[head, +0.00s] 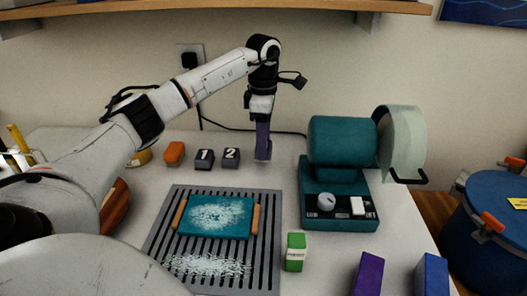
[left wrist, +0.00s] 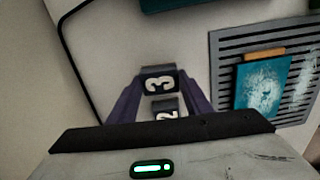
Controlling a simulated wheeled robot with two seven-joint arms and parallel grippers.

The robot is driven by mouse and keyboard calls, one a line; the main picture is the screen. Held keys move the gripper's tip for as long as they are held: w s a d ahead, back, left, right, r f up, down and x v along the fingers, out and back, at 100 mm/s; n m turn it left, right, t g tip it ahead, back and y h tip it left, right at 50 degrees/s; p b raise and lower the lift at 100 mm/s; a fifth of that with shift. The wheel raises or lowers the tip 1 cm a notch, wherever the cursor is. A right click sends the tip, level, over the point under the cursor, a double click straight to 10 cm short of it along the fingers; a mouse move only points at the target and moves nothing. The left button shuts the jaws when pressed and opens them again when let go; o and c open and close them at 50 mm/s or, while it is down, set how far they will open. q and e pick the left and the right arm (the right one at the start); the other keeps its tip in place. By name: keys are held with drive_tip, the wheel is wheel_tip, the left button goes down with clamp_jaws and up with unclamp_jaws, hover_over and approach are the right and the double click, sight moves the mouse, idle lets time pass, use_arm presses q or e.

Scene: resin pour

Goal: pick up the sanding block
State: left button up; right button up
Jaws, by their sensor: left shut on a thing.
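My left gripper (head: 263,155) points down at the back of the table, right of two small dark blocks. In the left wrist view, its purple fingers are shut on a dark block marked 3 (left wrist: 159,79). That block is hidden by the fingers in the head view. Dark blocks marked 1 (head: 204,160) and 2 (head: 231,159) stand in a row to its left. Block 2 also shows between the fingers in the left wrist view (left wrist: 165,108), lower in the picture. I cannot tell whether the held block touches the table. My right gripper is not in view.
An orange block (head: 174,152) stands left of the row. A slotted grey tray (head: 268,215) holds a teal panel (head: 215,217). A teal machine (head: 340,180) stands right of the gripper. Green (head: 295,252), purple (head: 368,273) and blue (head: 432,276) boxes stand in front.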

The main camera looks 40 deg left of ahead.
use_arm(q)
wheel_tip(320, 180, up, 4)
drive_tip(key=shift+s+d+f, duration=0.1)
drive_tip(key=s+d+b, duration=0.1)
drive_tip(key=s+d, duration=0.3)
drive_tip(key=s, duration=0.1)
drive_tip(key=s+d+b, duration=0.1)
drive_tip(key=s+d, duration=0.3)
drive_tip(key=s, duration=0.1)
drive_tip(key=s+d+b, duration=0.1)
drive_tip(key=s+d, duration=0.3)
drive_tip(key=s, duration=0.1)
drive_tip(key=shift+d+b, duration=0.25)
drive_tip(key=shift+b, duration=0.1)
drive_tip(key=o, duration=0.5)
drive_tip(key=shift+w, duration=0.1)
drive_tip(key=shift+c, duration=0.2)
drive_tip(key=c, duration=0.3)
drive_tip(key=shift+f, duration=0.1)
